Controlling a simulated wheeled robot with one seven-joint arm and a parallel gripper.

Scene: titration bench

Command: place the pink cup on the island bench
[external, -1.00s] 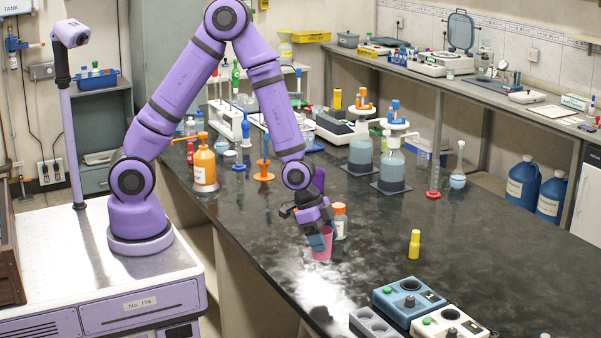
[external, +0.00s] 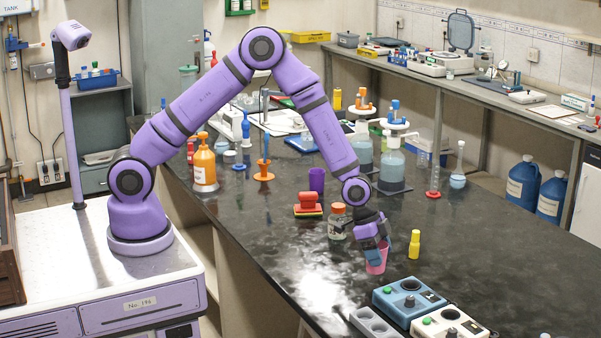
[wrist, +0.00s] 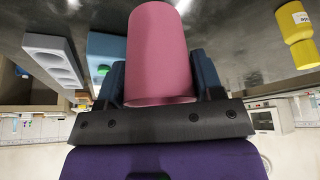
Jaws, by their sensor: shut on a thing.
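The pink cup (external: 376,263) is at the dark island bench (external: 300,262), just left of a yellow bottle in the external view. My gripper (external: 376,250) is shut on the cup and reaches down to it from above. In the wrist view the cup (wrist: 158,50) fills the middle, between the two dark fingers of my gripper (wrist: 160,85). Whether the cup's base touches the bench top or hangs just above it, I cannot tell.
The yellow bottle (external: 414,244) stands close on the right. An orange-capped jar (external: 340,222) stands close behind left. Blue and white control boxes (external: 410,300) and a grey holed block (external: 373,322) sit toward the front. Bare bench lies to the left.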

